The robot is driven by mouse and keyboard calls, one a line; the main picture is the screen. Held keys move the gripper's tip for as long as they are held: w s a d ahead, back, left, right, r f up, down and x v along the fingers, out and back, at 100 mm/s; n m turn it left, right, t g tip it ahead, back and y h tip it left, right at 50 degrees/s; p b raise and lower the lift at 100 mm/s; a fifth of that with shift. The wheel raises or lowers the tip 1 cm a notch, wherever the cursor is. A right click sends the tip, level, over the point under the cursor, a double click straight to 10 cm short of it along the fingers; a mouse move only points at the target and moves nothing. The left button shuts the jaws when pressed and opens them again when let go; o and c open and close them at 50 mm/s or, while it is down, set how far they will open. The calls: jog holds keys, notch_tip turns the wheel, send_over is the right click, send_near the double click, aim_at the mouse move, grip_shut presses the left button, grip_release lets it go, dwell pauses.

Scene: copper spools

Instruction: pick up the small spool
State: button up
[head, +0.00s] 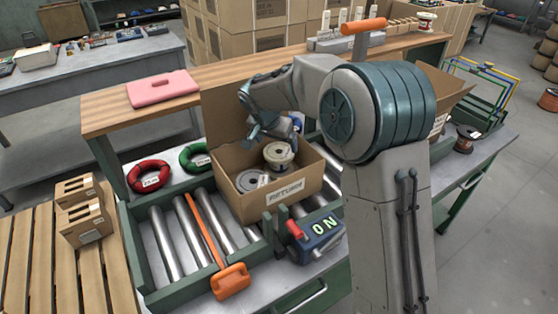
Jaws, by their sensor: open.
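An open cardboard box (297,194) labelled as returns, as far as the print reads, stands on the roller bench. Inside it are a cream spool (280,156), standing higher, and a flatter grey spool (252,181) with a pale tag. A dark spool with copper-coloured wire (466,139) stands at the right of the bench, and a pale spool (426,20) is on the back ledge. I cannot tell for sure which is the small one.
Red (149,177) and green (195,157) wire coils lie left of the box. An orange-handled tool (231,281) lies across the rollers. The box's raised flaps stand near my arm.

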aim_at(278, 149)
jog(key=p+x, duration=0.1)
jog(key=x, duration=0.4)
jog(key=shift+a, duration=0.1)
jog(key=c, duration=1.2)
jog(key=shift+r+p, duration=0.4)
jog(key=shift+r, duration=0.15)
notch_tip(278, 149, up, 2)
jog(key=shift+r+p, duration=0.1)
jog(key=shift+p, duration=0.45)
jog(key=shift+f+b, duration=0.5)
jog(key=shift+b, duration=0.35)
jog(key=shift+s+a+t+b, duration=0.2)
jog(key=shift+t+b, duration=0.1)
jog(key=shift+b, duration=0.55)
jog(key=shift+s+f+b, duration=0.1)
jog(key=shift+s+b, duration=0.05)
jog(key=shift+b, duration=0.75)
